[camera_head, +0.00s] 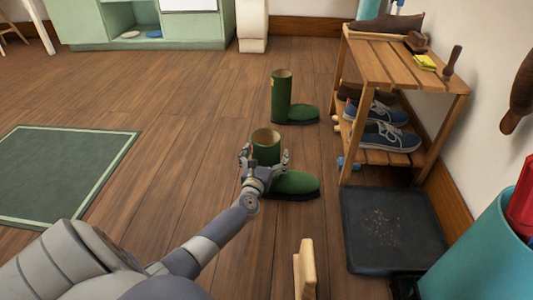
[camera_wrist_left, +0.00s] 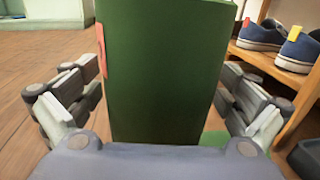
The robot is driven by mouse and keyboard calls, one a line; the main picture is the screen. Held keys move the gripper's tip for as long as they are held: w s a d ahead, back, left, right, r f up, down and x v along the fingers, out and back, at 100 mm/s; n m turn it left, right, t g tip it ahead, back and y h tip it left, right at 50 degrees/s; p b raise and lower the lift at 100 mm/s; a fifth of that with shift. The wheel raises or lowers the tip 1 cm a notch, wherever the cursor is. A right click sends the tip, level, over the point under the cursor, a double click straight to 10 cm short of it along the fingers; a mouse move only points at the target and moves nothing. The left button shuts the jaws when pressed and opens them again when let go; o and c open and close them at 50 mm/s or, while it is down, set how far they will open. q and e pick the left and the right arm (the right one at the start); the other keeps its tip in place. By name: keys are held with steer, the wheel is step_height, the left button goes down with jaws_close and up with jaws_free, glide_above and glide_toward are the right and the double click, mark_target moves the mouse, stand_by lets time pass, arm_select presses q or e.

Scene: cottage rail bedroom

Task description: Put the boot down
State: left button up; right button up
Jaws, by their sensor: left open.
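Two green boots stand upright on the wooden floor in the head view. The nearer boot (camera_head: 295,182) has its toe pointing right, and the farther boot (camera_head: 281,97) stands behind it. My left gripper (camera_head: 264,160) is at the nearer boot's shaft, with a finger on each side. In the left wrist view the green shaft (camera_wrist_left: 165,70) fills the middle between the open fingers (camera_wrist_left: 158,112), with visible gaps at both sides. The nearer boot's sole appears to rest on the floor. My right gripper is not in view.
A wooden shoe rack (camera_head: 385,62) with blue sneakers (camera_head: 386,137) stands at the right. A dark tray (camera_head: 390,230) lies before it, near a teal bin (camera_head: 480,255). A green rug (camera_head: 60,172) lies left. The floor between rug and boots is clear.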

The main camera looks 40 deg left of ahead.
arm_select(q)
steer(key=p+v, duration=0.4)
steer(key=v, duration=0.6)
steer(key=shift+s+d+r, duration=0.1)
steer(key=shift+s, duration=0.3)
steer(key=shift+s+d, duration=0.25)
steer(key=shift+s, duration=0.3)
steer(key=shift+s, duration=0.1)
